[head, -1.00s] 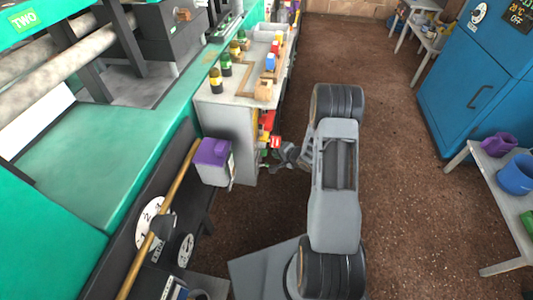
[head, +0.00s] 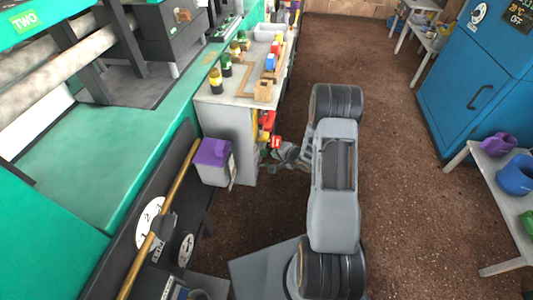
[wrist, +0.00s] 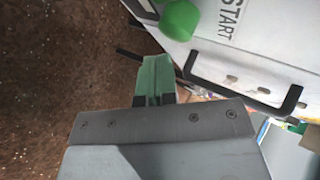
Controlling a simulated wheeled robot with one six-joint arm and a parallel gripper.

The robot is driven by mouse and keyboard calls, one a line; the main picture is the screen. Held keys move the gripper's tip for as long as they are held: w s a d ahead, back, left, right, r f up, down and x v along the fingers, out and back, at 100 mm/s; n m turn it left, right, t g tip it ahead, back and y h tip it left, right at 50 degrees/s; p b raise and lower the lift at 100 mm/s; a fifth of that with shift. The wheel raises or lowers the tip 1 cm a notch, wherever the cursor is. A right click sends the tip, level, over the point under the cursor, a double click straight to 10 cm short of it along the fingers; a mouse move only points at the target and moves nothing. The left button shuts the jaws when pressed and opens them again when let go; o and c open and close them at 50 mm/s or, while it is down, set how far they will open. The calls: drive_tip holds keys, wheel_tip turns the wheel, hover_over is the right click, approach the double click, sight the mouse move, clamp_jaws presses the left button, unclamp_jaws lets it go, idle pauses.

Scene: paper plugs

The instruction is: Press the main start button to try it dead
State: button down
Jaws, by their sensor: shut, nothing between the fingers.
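The start button is a round green knob (wrist: 180,20) at the top of the wrist view. It sits on a pale panel (wrist: 262,38) beside the printed word START. My gripper (wrist: 156,62) is shut and empty, its greenish fingertips just below and left of the button in the picture. A gap shows between them in that view; the depth of the gap cannot be told. In the head view my gripper (head: 272,152) is beside the grey cabinet's right side, close to small red and green parts. The button cannot be made out clearly there.
A black bar handle (wrist: 290,100) stands out from the panel close to my gripper. The grey cabinet (head: 228,130) carries bottles and blocks on top. A purple-topped container (head: 213,160) stands at its near side. Brown floor is open to the right, before a blue cabinet (head: 470,80).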

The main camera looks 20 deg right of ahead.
drive_tip(key=shift+w+a, duration=0.1)
drive_tip(key=shift+a, duration=0.2)
drive_tip(key=shift+w+a, duration=0.25)
drive_tip(key=shift+a, duration=0.15)
idle(0.8)
drive_tip(key=shift+d+p, duration=0.1)
drive_tip(key=shift+p, duration=0.25)
drive_tip(key=shift+s+d+p, duration=0.35)
drive_tip(key=shift+s+d, duration=0.1)
drive_tip(key=shift+d, duration=0.25)
drive_tip(key=shift+d, duration=0.1)
drive_tip(key=shift+s+d+p, duration=0.3)
drive_tip(key=shift+s+d, duration=0.1)
drive_tip(key=shift+d, duration=0.3)
drive_tip(key=shift+s+d+p, duration=0.3)
drive_tip(key=shift+s+d, duration=0.15)
drive_tip(key=shift+d, duration=0.25)
drive_tip(key=shift+s+d+p, duration=0.3)
drive_tip(key=shift+s+d, duration=0.1)
drive_tip(key=shift+d, duration=0.3)
